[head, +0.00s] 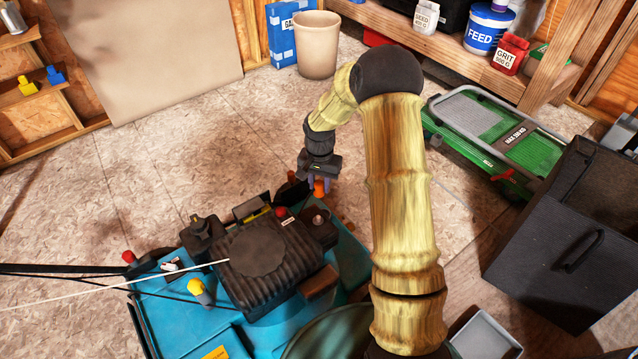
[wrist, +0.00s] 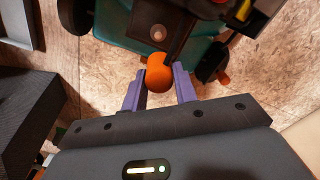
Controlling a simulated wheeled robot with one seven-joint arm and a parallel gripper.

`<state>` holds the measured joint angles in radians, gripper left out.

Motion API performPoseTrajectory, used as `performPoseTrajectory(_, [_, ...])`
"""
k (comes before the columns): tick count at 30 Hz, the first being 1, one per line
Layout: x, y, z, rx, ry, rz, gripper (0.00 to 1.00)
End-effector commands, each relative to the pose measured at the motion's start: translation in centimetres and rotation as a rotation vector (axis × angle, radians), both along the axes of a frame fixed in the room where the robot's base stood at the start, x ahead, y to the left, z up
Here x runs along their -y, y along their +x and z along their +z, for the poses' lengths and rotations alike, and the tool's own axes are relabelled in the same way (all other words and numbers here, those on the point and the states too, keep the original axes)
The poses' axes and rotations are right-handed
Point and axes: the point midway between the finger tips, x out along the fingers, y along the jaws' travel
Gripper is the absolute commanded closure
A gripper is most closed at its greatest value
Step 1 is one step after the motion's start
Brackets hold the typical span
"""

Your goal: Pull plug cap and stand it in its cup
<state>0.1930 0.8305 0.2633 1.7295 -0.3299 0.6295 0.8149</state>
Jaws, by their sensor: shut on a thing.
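My gripper (head: 318,182) hangs just beyond the far right edge of the mower engine (head: 268,262). Its purple fingers are shut on an orange rounded piece (head: 319,188), which looks like the plug cap. The wrist view shows this plug cap (wrist: 159,74) between the fingertips (wrist: 160,85), with a dark notch in its top. Beyond it is a dark square block (wrist: 158,30) with a small copper-coloured spot. I cannot tell whether the cap touches the mower. I cannot make out its cup for certain in either view.
The blue mower deck (head: 350,262) lies below my arm. A red knob (head: 281,212) and a yellow-topped part (head: 196,287) stick up from the mower. A green platform (head: 495,140) and a black bin (head: 570,240) stand at right. Bare floor (head: 150,180) lies at left.

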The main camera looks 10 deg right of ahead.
Motion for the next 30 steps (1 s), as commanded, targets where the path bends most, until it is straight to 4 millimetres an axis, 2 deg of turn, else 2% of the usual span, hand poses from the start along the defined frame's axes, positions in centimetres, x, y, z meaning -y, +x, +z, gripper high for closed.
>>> performPoseTrajectory(1, [0.3,0.5,-1.9,-0.004,0.0,-0.003,1.0])
performPoseTrajectory(6, [1.3,2.7,-6.6,-0.009,0.001,-0.013,1.0])
performPoseTrajectory(18, [3.4,7.3,-16.2,-0.005,0.0,0.0,1.0])
performPoseTrajectory(24, [3.9,8.8,-18.9,0.003,-0.002,0.018,1.0])
performPoseTrajectory(30, [4.0,9.1,-19.1,0.005,-0.002,0.021,1.0])
